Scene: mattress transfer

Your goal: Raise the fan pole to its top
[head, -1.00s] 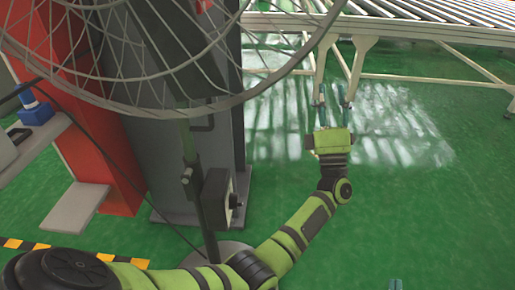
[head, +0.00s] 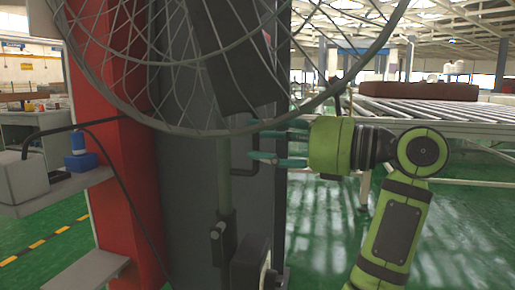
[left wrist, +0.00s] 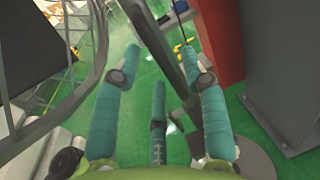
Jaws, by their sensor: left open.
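The fan's wire cage (head: 190,75) fills the upper left of the head view. Below it the thin fan pole (head: 224,180) runs down into a darker lower tube with a collar and knob (head: 218,238). My left gripper (head: 256,143) is level just below the cage rim. Its teal fingers are apart and point left toward the pole, with their tips a little right of it. In the left wrist view the dark pole (left wrist: 156,40) runs diagonally between the spread fingers (left wrist: 160,52), and nothing is gripped. My right gripper is out of view.
A red and grey cabinet (head: 115,190) stands behind the fan. A shelf with a blue object (head: 80,160) is at the left. A roller conveyor (head: 440,112) with a brown block (head: 418,90) is at the right. Green floor shows between them.

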